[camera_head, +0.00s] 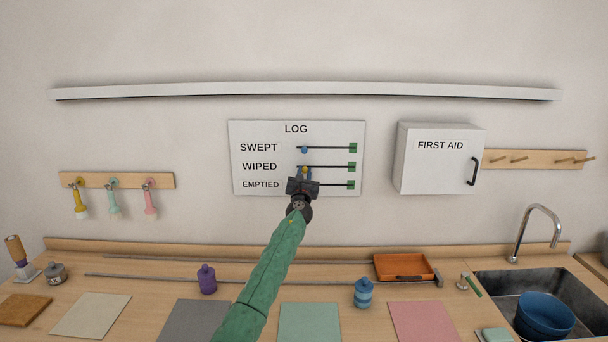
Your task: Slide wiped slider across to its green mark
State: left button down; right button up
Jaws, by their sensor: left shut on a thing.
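The white LOG board (262,127) on the wall has SWEPT, WIPED and EMPTIED rows, each with a dark horizontal track. The yellow wiped slider (305,169) is at the left part of its track. Its green mark (352,167) is at the right end of that track. My left gripper (304,178) is shut on the wiped slider, reaching up from below, and hides the left part of the EMPTIED track. The blue swept slider (304,150) sits at the left of its own track, just above. My right gripper is out of view.
A FIRST AID box (440,160) is mounted right of the board, with a peg rail (535,159) beyond it. Hooks with hanging brushes (117,181) are on the left. Below is a counter with mats, bottles, an orange tray (403,267) and a sink (510,283).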

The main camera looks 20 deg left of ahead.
pick_arm(q)
jog(key=w+d+b, duration=0.1)
jog(key=d, duration=0.3)
jog(key=w+d+b, duration=0.1)
jog(key=d+b, duration=0.1)
jog(key=d, duration=0.2)
jog(key=w+d+b, duration=0.1)
jog(key=d, duration=0.4)
jog(key=shift+w+f, duration=0.15)
jog(key=shift+w, duration=0.25)
jog(key=shift+w+d+b, duration=0.15)
jog(key=shift+d+b, duration=0.2)
jog(key=shift+d, duration=0.45)
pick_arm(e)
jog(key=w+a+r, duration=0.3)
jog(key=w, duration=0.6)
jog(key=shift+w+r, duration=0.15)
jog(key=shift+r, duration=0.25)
pick_arm(q)
jog(key=c, duration=1.3)
grip_release()
jog(key=shift+d, duration=0.15)
jog(key=shift+o, duration=0.2)
jog(key=shift+w, duration=0.1)
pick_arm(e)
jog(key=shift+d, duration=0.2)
